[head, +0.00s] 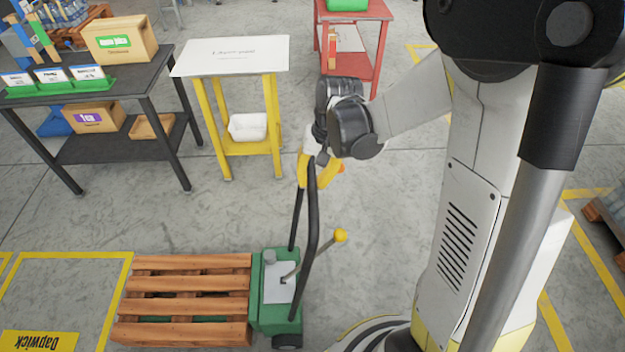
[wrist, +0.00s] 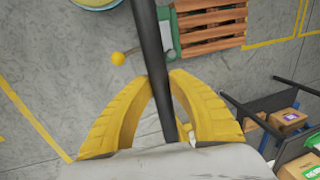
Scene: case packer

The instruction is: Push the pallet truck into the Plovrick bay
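The green pallet truck (head: 268,318) stands on the grey floor at the bottom centre-left, with a wooden pallet (head: 185,284) on its forks. Its tall black handle (head: 314,215) rises towards my arm, and a lever with a yellow knob (head: 341,235) sticks out beside it. My gripper (head: 316,172) is at the top of the handle. In the wrist view its yellow fingers (wrist: 161,80) close in on both sides of the black handle bar (wrist: 151,35). No sign reading Plovrick is legible.
A yellow-outlined floor bay labelled Dapwick (head: 40,343) lies at the left, beyond the pallet. A dark table (head: 150,75), a yellow stand (head: 226,150) and a red table (head: 352,14) stand behind. Another pallet (head: 606,228) is at the right edge. The floor between is clear.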

